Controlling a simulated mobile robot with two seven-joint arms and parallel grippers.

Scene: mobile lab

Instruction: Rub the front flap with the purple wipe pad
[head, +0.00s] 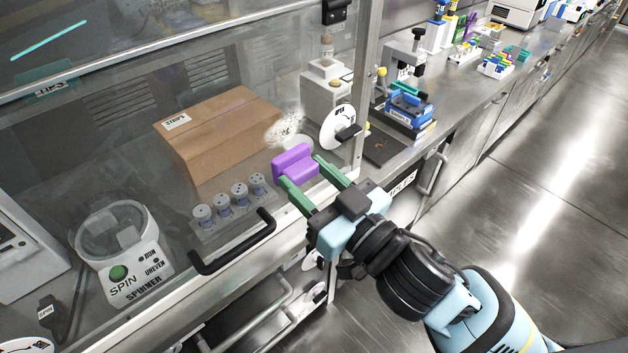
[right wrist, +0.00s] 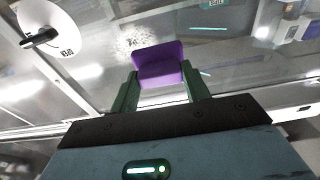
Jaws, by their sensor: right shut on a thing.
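The purple wipe pad (head: 294,163) is held between the green fingers of my right gripper (head: 301,172). It also shows in the right wrist view (right wrist: 158,63). The front flap (head: 110,140) is a large clear pane with a black bar handle (head: 232,243) low on it. A pale speckled smudge (head: 287,130) shows on the flap just above the pad, and also in the right wrist view (right wrist: 131,44). The pad is in front of the flap, just below the smudge in the head view. Whether it touches the pane I cannot tell. My left gripper is out of view.
Behind the flap stand a cardboard box (head: 218,137), a spinner (head: 122,255) and a rack of several capped tubes (head: 232,205). A white dial (head: 338,125) with a black lever is right of the smudge. A bench with blue boxes (head: 408,108) runs right; the floor (head: 510,220) is clear.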

